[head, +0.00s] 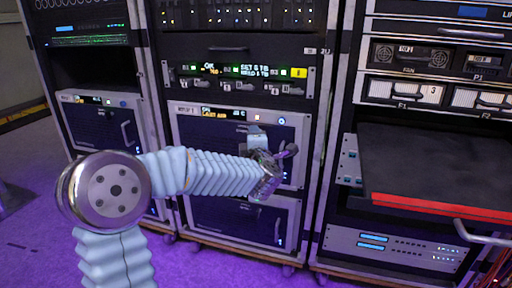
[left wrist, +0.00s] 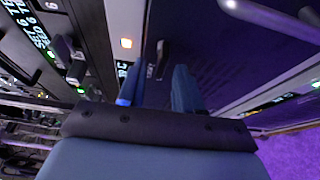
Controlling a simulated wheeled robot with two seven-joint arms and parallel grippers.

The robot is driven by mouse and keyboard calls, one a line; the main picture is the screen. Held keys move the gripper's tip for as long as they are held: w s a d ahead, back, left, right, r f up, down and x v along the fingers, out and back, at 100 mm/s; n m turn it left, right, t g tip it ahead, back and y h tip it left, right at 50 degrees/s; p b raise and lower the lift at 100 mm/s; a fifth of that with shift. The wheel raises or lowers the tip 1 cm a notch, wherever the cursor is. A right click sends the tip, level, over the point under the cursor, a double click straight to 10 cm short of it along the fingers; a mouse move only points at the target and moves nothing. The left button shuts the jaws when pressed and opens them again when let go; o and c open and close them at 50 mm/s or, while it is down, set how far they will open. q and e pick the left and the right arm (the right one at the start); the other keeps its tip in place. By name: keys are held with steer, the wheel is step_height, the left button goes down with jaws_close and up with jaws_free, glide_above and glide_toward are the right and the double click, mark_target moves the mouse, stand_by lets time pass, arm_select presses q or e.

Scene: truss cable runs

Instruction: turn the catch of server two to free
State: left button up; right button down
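The server with a small lit display (head: 215,113) is the upper of two dark-fronted units in the middle rack. Its label is too small to read with certainty. My left arm reaches across its front, and my left gripper (head: 268,148) is at the right part of that front. In the left wrist view the two blue fingers of this gripper (left wrist: 158,88) stand apart. A small dark lever, apparently the catch (left wrist: 160,60), shows between and beyond them, upright in that picture. No grip on it is visible. In the head view the gripper hides the catch. My right gripper is out of view.
A lower server (head: 230,220) with a handle (head: 278,232) sits below. A switch panel (head: 240,78) is above. At the right, a dark shelf with a red edge (head: 440,207) sticks out of another rack. Purple floor lies in front.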

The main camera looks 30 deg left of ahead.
arm_select(q)
steer(key=v, duration=1.3)
steer(key=w+d+f+m+g+h, duration=0.1)
steer(key=d+f+m+h, duration=0.25)
steer(key=f, duration=0.55)
steer(key=w+d+f+m+g+h, duration=0.1)
steer(key=d+f+m+h, duration=0.15)
steer(key=f+m, duration=0.45)
steer(key=w+d+f+m+g+h, duration=0.1)
steer(key=w+d+f+m+h, duration=0.15)
steer(key=f, duration=0.75)
steer(key=s+d+f+m+g+h, duration=0.2)
steer(key=s+d+f, duration=0.1)
steer(key=f, duration=0.3)
steer(key=s+d+f+m+g+h, duration=0.2)
steer(key=s+f, duration=0.2)
steer(key=f, duration=0.2)
steer(key=s+d+f+m+g+h, duration=0.1)
steer(key=s+d+f+m+g, duration=0.15)
steer(key=s+f, duration=0.45)
steer(key=s+d+f+m+g+h, duration=0.1)
steer(key=s+d+f+m+g, duration=0.1)
steer(key=s+f+m+g, duration=0.5)
step_height(320, 180, up, 14)
steer(key=s+n+t+p, duration=0.2)
steer(key=n+p, duration=0.1)
steer(key=p, duration=1)
steer(key=shift+s+d+t, duration=0.35)
steer(key=shift+s+d, duration=0.05)
